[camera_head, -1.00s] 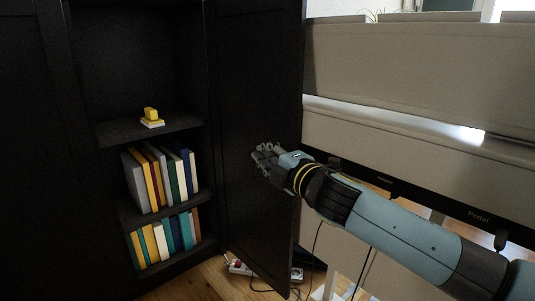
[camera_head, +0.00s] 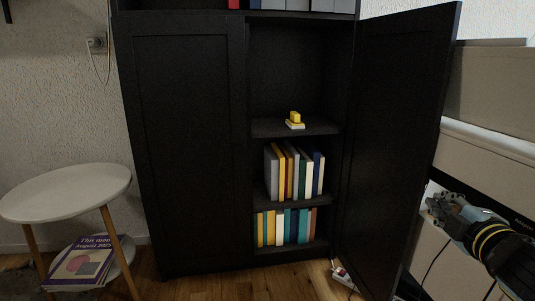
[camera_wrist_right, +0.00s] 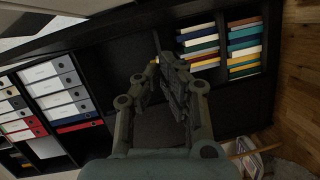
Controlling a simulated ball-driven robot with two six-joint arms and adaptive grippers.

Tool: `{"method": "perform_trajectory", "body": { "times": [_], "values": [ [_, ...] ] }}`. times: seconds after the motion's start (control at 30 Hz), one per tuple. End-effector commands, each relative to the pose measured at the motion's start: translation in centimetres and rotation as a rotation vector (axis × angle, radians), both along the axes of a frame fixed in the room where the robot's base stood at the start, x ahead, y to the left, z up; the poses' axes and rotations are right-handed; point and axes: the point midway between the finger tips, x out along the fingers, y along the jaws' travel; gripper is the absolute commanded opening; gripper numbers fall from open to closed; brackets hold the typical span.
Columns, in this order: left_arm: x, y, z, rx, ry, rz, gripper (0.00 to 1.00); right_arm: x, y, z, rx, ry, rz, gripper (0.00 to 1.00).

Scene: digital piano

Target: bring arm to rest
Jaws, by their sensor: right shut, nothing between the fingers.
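My right gripper (camera_head: 440,208) is at the right edge of the head view, beside the open right door of the black cabinet. It is shut and empty. In the right wrist view its fingers (camera_wrist_right: 160,70) point toward the cabinet and its shelves. The right arm comes in from the lower right, and most of it is out of the picture. My left gripper is in neither view.
The black cabinet's right door (camera_head: 395,140) stands open; its left door (camera_head: 185,150) is shut. Inside are a yellow-and-white object (camera_head: 295,120) and rows of books (camera_head: 292,172). A round white table (camera_head: 66,191) stands left. A power strip (camera_head: 343,275) lies on the floor.

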Motion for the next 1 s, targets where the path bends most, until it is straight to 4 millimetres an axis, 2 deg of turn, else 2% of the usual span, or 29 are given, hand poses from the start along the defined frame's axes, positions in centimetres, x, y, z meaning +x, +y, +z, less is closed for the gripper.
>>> {"method": "perform_trajectory", "body": {
  "times": [0.07,0.1,0.2,0.3,0.5,0.8,0.83,1.0],
  "values": [
    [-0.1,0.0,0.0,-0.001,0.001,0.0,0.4,-4.3,0.3,-3.3,0.191,0.121,-0.128,0.0],
    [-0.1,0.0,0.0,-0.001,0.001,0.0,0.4,-7.0,0.6,-5.1,0.303,0.197,-0.207,0.0],
    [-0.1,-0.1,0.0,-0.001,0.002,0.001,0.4,-13.8,2.0,-8.7,0.536,0.383,-0.389,0.0],
    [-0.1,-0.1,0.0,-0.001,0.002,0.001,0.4,-19.1,3.6,-10.7,0.683,0.527,-0.519,0.0],
    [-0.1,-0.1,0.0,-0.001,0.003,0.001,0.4,-26.9,6.5,-12.1,0.851,0.74,-0.694,0.0],
    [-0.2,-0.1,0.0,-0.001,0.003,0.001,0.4,-35.9,10.4,-11.5,0.992,0.989,-0.884,0.0],
    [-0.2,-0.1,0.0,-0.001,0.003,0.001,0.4,-36.4,10.6,-11.9,0.997,1.005,-0.898,0.0],
    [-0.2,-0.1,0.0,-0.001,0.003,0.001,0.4,-36.0,10.0,-17.0,0.987,1.011,-0.91,0.0]
  ]
}}
